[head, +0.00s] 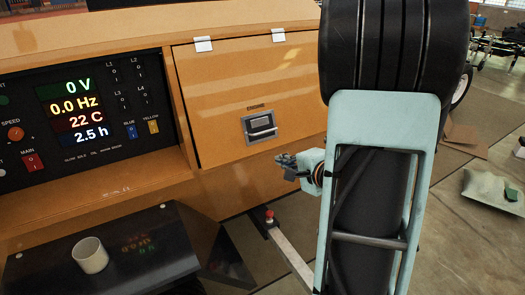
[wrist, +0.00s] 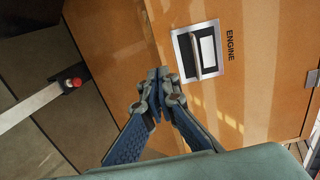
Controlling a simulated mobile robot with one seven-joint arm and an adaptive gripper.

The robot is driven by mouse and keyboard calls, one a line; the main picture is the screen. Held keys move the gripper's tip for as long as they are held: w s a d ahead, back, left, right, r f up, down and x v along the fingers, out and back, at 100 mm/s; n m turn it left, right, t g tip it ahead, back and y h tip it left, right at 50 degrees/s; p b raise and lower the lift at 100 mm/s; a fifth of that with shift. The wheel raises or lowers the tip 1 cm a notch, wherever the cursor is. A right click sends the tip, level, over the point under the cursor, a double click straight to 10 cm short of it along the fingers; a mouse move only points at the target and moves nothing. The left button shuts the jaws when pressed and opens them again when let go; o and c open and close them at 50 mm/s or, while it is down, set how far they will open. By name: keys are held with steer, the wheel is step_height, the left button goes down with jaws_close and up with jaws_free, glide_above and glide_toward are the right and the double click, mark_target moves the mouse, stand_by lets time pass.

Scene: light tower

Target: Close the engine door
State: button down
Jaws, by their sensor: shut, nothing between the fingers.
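The engine door (head: 225,95) is an orange panel on the front of the light tower, hung from two white hinges along its top edge. Its recessed metal latch (head: 260,127) sits near the bottom edge under the word ENGINE. The door lies near its frame; I cannot tell whether it is fully flush. My gripper (head: 283,160) is just below the door's lower edge. In the wrist view my gripper (wrist: 158,75) has its fingertips together and empty, close to that edge and beside the latch (wrist: 198,52). Whether the fingertips touch the door is unclear.
A control panel (head: 95,105) with lit readouts is left of the door. A white mug (head: 90,254) stands on a black box (head: 140,245) at the lower left. A metal bar with a red knob (head: 269,215) extends below the door. A light sack (head: 490,190) lies at right.

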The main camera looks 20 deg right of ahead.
mark_target(257, 152)
steer(key=x, duration=1.4)
steer(key=shift+r, duration=0.1)
steer(key=shift+b, duration=0.45)
steer(key=w+b, duration=0.1)
steer(key=b, duration=0.2)
steer(key=w+f+b, duration=0.1)
steer(key=b, duration=0.1)
steer(key=shift+w+a+f+t+b, duration=0.15)
steer(key=shift+a+f+t+b, duration=0.05)
steer(key=shift+t+b, duration=0.2)
steer(key=shift+r, duration=0.15)
